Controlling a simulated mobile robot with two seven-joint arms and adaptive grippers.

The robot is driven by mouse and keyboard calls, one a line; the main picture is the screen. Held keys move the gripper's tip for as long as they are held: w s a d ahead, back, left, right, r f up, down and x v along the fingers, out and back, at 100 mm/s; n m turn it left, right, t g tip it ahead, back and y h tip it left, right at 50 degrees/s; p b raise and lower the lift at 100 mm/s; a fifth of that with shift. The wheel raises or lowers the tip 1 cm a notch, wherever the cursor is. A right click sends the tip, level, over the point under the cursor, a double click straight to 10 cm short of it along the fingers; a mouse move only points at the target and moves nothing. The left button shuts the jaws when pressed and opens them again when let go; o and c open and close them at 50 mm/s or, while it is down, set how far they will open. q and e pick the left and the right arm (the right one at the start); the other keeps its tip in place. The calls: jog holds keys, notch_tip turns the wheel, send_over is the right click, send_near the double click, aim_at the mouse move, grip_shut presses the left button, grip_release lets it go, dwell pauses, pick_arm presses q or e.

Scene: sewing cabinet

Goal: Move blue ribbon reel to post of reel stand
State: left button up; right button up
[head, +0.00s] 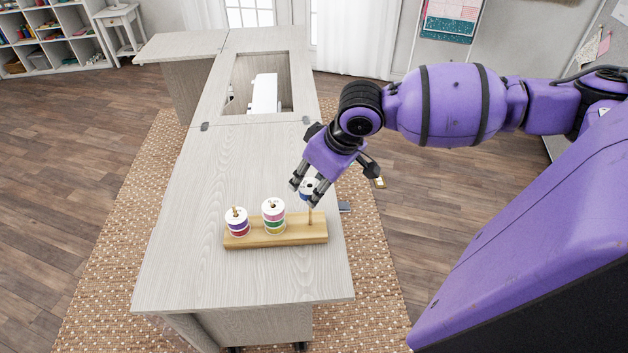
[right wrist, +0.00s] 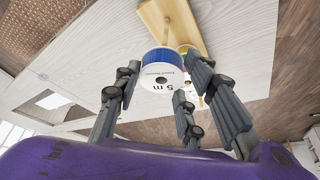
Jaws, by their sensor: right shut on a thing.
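The blue ribbon reel (head: 309,187) has white flanges and is held in the fingers of my right gripper (head: 309,192). It also shows in the right wrist view (right wrist: 163,72), its white "5 m" face with a centre hole toward the camera. The wooden reel stand (head: 285,240) lies on the cabinet top. Its right post (head: 310,217) is bare, and the reel appears just above that post; the exact gap and alignment are unclear. My left gripper is not in view.
Red and purple reels (head: 237,222) are stacked on the left post, and pink, green and yellow reels (head: 273,216) on the middle post. A white sewing machine (head: 264,94) sits in the cabinet opening behind. The cabinet top (head: 180,260) left of the stand is clear.

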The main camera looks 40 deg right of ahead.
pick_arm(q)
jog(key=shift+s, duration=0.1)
pick_arm(e)
jog(key=shift+f, duration=0.1)
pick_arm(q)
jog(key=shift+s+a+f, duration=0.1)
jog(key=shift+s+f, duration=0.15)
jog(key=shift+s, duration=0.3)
pick_arm(e)
jog(key=shift+f, duration=0.1)
jog(key=shift+f, duration=0.1)
jog(key=shift+f, duration=0.25)
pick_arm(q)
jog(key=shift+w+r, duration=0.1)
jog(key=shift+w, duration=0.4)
pick_arm(e)
jog(key=shift+f, duration=0.35)
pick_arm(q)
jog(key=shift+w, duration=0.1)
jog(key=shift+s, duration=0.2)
